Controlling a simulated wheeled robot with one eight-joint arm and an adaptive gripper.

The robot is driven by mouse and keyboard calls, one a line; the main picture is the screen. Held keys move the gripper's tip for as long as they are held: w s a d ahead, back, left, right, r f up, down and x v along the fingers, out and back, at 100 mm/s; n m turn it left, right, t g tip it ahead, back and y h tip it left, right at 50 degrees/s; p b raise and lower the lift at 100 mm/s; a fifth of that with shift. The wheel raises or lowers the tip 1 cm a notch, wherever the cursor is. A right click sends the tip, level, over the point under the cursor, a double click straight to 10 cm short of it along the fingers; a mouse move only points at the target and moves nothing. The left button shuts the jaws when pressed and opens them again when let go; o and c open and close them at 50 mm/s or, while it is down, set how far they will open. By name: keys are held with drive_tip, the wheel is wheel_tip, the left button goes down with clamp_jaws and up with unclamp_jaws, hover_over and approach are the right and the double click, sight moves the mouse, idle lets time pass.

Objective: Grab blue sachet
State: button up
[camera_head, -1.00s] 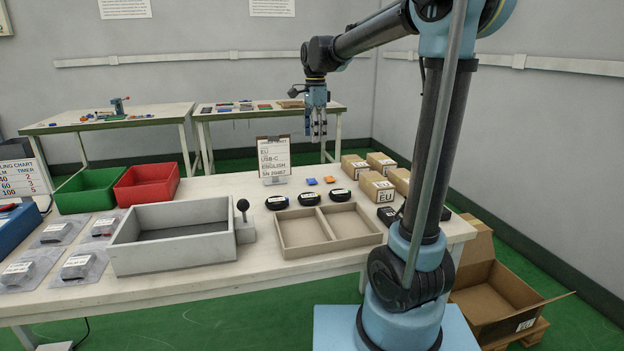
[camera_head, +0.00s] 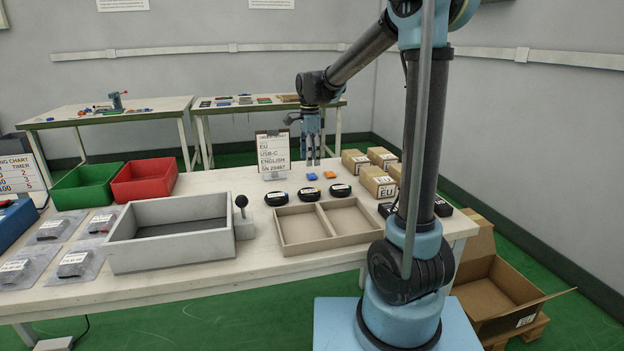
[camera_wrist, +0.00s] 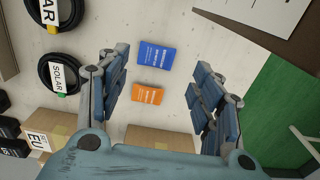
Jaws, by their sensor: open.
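The blue sachet (camera_head: 312,176) lies flat on the white table, just in front of the order sign. In the wrist view the blue sachet (camera_wrist: 156,57) lies between the lines of my two fingers, towards their tips. An orange sachet (camera_head: 330,174) lies next to it; in the wrist view the orange sachet (camera_wrist: 145,94) is nearer the palm. My gripper (camera_head: 313,162) hangs pointing down above the sachets, apart from them. In the wrist view my gripper (camera_wrist: 160,78) is open, with nothing between its fingers.
An order sign (camera_head: 273,155) stands left of my gripper. Cardboard boxes (camera_head: 378,182) stand to the right. Several round black items (camera_head: 308,196) labelled SOLAR and a divided tray (camera_head: 326,226) are in front. A grey bin (camera_head: 170,236) with a lever is at left.

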sight(310, 174)
drive_tip(key=shift+s+f, duration=0.2)
drive_tip(key=shift+f, duration=2.75)
drive_tip(key=c, duration=0.8)
